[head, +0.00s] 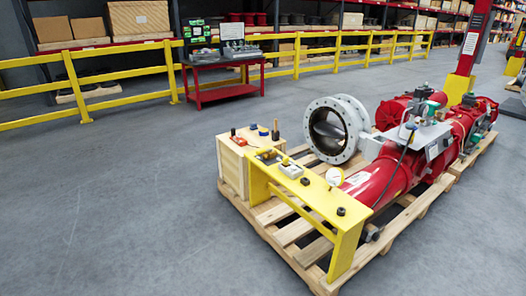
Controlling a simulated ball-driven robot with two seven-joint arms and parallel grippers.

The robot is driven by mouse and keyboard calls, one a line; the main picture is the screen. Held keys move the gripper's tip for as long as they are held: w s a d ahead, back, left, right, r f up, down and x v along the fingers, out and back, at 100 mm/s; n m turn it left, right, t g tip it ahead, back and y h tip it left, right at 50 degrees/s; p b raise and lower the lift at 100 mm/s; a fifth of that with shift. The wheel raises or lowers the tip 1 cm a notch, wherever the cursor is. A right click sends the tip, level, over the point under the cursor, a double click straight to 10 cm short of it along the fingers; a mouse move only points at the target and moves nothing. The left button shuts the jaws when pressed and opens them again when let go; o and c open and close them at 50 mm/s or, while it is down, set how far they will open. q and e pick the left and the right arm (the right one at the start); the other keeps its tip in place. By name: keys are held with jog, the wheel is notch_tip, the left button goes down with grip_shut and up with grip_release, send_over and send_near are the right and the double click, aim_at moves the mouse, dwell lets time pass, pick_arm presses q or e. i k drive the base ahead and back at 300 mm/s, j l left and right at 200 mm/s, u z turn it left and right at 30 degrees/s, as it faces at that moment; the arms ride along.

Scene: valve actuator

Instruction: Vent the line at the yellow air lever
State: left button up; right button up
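A yellow bench-like stand (318,203) stands at the front of a wooden pallet. At its far left end a small yellow lever-like piece (263,152) sits beside dark fittings; it is too small to tell its exact position. A white box (291,170), black knobs (341,211) and a round white gauge (335,177) are on or near the stand's top. Behind it lies a large red valve actuator (385,172) with a grey flanged valve (332,130). Neither of my grippers is in view.
A wooden crate (232,167) with small tools on top stands at the pallet's left end. The pallet (292,232) juts out in front. A yellow railing (130,50) and a red cart (222,92) stand behind. The grey floor (110,200) on the left is clear.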

aim_at(271, 150)
jog(key=i+z, duration=0.1)
jog(key=i, duration=0.5)
jog(key=i+j+z, duration=0.15)
jog(key=i, duration=0.4)
jog(key=i+j+z, duration=0.1)
jog(key=i, duration=0.5)
jog(key=j, duration=0.1)
